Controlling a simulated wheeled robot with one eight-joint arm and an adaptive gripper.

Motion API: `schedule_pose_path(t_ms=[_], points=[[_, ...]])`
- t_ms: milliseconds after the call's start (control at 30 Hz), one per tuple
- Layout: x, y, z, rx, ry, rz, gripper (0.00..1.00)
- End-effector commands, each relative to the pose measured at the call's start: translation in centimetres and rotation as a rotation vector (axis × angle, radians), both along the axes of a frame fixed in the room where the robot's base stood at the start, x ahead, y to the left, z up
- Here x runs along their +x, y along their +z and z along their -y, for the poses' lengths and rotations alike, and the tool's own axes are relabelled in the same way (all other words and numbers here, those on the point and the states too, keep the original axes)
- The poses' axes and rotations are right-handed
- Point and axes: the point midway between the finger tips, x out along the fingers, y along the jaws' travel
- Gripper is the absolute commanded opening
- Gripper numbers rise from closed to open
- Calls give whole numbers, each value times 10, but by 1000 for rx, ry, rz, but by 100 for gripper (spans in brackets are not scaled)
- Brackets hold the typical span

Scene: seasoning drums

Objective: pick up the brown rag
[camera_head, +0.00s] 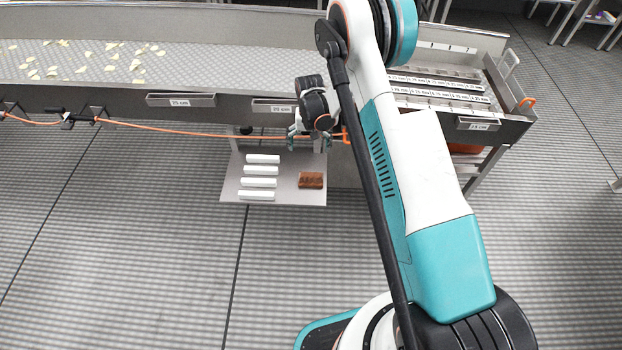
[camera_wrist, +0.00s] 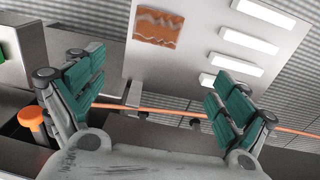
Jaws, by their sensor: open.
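The brown rag (camera_head: 311,180) is a small folded rectangle lying on the right part of a grey shelf (camera_head: 240,190) that sticks out below the conveyor. In the wrist view the rag (camera_wrist: 158,27) shows near the top, left of the middle and beyond the fingertips. My gripper (camera_head: 310,138) is above and behind the rag, close to the conveyor's side. In the wrist view my gripper (camera_wrist: 155,97) has its two teal-padded fingers wide apart with nothing between them. The rag is apart from both fingers.
Several white bars (camera_head: 261,170) lie in a column left of the rag. An orange cable (camera_head: 190,132) runs along the conveyor (camera_head: 130,95), near my gripper; it also crosses behind the fingers in the wrist view (camera_wrist: 150,108). The floor in front is clear.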

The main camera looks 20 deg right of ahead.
Motion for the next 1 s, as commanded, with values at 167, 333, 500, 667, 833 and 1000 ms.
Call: schedule_pose_path(t_ms=[167, 333, 500, 667, 833, 1000], points=[[-2, -33, 0, 0, -13, -23, 94], [-4, -52, 0, 0, -15, -28, 94], [-4, -85, 0, 0, -15, -28, 94], [-4, -111, 0, 0, -15, -28, 94], [-4, -123, 0, 0, -15, -28, 94], [-5, -131, 1, 0, -15, -28, 94]])
